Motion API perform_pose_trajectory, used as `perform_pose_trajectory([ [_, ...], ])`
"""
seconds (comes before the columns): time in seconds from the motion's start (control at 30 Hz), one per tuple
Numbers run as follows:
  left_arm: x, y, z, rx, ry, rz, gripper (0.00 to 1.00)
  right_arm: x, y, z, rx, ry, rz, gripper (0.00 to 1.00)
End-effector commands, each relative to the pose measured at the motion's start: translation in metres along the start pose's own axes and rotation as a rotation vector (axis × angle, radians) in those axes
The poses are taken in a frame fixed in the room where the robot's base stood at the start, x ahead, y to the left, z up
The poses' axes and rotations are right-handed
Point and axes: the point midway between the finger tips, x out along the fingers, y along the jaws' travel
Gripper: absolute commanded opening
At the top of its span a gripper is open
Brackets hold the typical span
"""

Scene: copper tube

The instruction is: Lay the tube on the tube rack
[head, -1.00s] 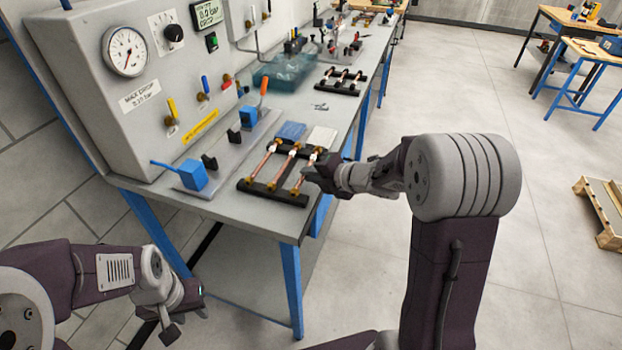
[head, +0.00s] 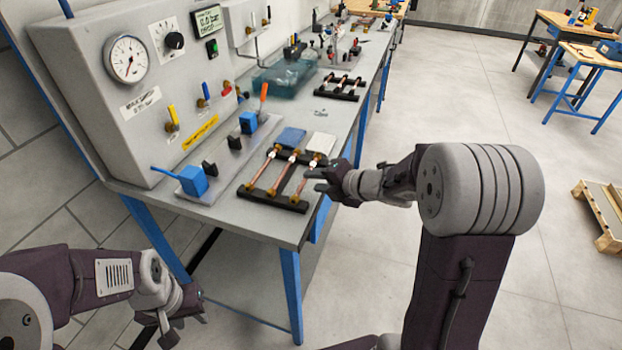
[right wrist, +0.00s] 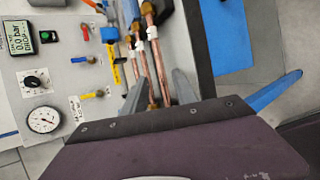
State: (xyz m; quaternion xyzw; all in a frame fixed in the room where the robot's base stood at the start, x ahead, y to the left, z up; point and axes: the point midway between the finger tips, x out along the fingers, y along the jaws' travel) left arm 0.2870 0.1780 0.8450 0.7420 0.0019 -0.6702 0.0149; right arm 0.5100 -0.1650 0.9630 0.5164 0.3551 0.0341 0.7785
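A black two-bar tube rack (head: 261,196) lies near the front edge of the grey bench. Three copper tubes with brass ends lie side by side across its bars; the rightmost tube (head: 305,178) is nearest my right gripper. My right gripper (head: 315,181) is open, just right of that tube and apparently clear of it. In the right wrist view, its fingers (right wrist: 160,92) stand apart, with copper tubes (right wrist: 159,60) beyond and between them. My left gripper (head: 184,326) looks open and empty, low in front of the bench, away from the rack.
A test panel with a gauge (head: 125,59) stands at the left of the bench. A fixture with a blue block (head: 193,180) lies left of the rack. Blue and white pads (head: 291,135) lie behind it. A second rack (head: 340,95) holds tubes farther back.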

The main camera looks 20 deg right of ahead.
Motion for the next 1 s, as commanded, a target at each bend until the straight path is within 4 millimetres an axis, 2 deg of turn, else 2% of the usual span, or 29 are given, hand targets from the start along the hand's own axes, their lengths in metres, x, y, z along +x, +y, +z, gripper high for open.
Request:
perform_pose_trajectory([
  [0.03,-0.007,0.000,-0.001,0.000,0.000,0.000,0.36,-0.016,0.004,0.003,0.000,-0.006,0.001,0.34],
  [0.1,-0.012,0.000,-0.001,0.000,0.000,0.000,0.36,-0.035,0.004,0.003,0.002,-0.008,0.001,0.34],
  [0.3,-0.023,0.001,-0.002,0.000,0.000,0.000,0.36,-0.077,0.002,0.002,0.001,-0.005,0.000,0.34],
  [0.5,-0.025,0.001,-0.003,0.000,0.000,0.000,0.36,-0.091,0.000,0.000,0.001,-0.001,0.000,0.34],
  [0.6,-0.024,0.001,-0.003,0.000,0.000,0.000,0.36,-0.090,0.000,0.001,0.017,-0.010,-0.003,0.34],
  [0.67,-0.024,0.001,-0.003,0.000,0.000,0.000,0.36,-0.086,-0.002,0.009,0.097,-0.056,-0.015,0.34],
  [0.77,-0.024,0.001,-0.003,0.000,0.000,0.000,0.36,-0.076,-0.018,0.029,0.441,-0.232,-0.074,0.34],
  [0.83,-0.024,0.001,-0.003,0.000,0.000,0.000,0.36,-0.075,-0.047,0.032,0.800,-0.386,-0.145,0.34],
  [0.87,-0.024,0.001,-0.003,0.000,0.000,0.000,0.36,-0.077,-0.062,0.026,0.958,-0.450,-0.183,0.34],
  [0.93,-0.024,0.001,-0.003,0.000,0.000,0.000,0.36,-0.084,-0.098,-0.002,1.314,-0.590,-0.284,0.34],
  [1.0,-0.024,0.001,-0.003,0.000,0.000,0.000,0.36,-0.095,-0.126,-0.042,1.621,-0.713,-0.397,0.34],
])
